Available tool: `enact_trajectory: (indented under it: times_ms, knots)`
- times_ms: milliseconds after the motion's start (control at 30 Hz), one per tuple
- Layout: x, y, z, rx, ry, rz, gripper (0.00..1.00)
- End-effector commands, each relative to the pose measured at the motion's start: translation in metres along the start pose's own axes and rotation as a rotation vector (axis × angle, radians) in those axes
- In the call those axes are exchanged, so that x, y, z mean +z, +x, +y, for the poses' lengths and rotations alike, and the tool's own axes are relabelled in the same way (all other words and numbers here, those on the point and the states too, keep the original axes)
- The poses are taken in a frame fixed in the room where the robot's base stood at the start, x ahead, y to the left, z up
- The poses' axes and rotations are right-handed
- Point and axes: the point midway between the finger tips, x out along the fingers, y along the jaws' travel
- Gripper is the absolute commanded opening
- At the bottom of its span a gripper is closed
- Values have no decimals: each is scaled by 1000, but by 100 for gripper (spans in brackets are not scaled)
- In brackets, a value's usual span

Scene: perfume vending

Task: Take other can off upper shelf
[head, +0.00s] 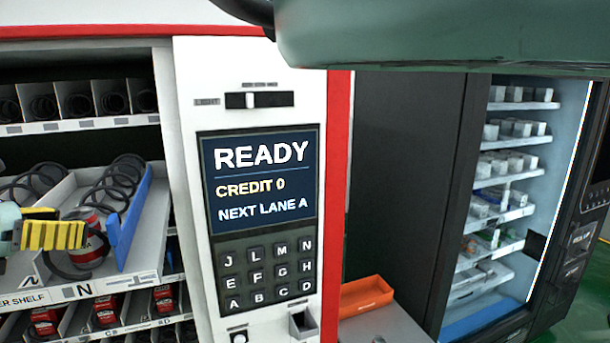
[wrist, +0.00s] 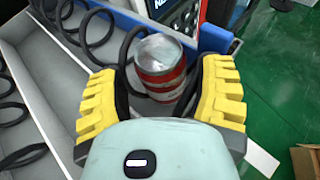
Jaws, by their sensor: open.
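A red can with a silver top (wrist: 160,75) stands on the pulled-out upper shelf, at the front end of a lane with a black coil. In the wrist view it is between the yellow fingers of my gripper (wrist: 162,105), which is open around it. I cannot tell whether either finger touches the can. In the head view the can (head: 88,243) shows beside the yellow finger of my gripper (head: 50,236), at the left edge. The upper shelf (head: 140,240) has white dividers and a blue side piece (head: 128,222).
Several red items (head: 105,308) sit in the lower shelf lanes. The vending panel screen (head: 262,180) reads READY, CREDIT 0, NEXT LANE A. An orange bin (head: 366,295) stands to the right. A cardboard box (wrist: 306,160) is on the green floor.

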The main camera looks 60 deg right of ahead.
Motion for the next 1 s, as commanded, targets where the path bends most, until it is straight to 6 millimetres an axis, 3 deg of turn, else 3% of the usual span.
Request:
enact_trajectory:
  times_ms: [33,300,600,1000]
  knots:
    - [7,4,-2,-8,-3,1,67]
    - [2,27,-2,-8,1,3,67]
    - [0,29,-2,-5,3,3,70]
    - [0,28,-1,-2,1,2,29]
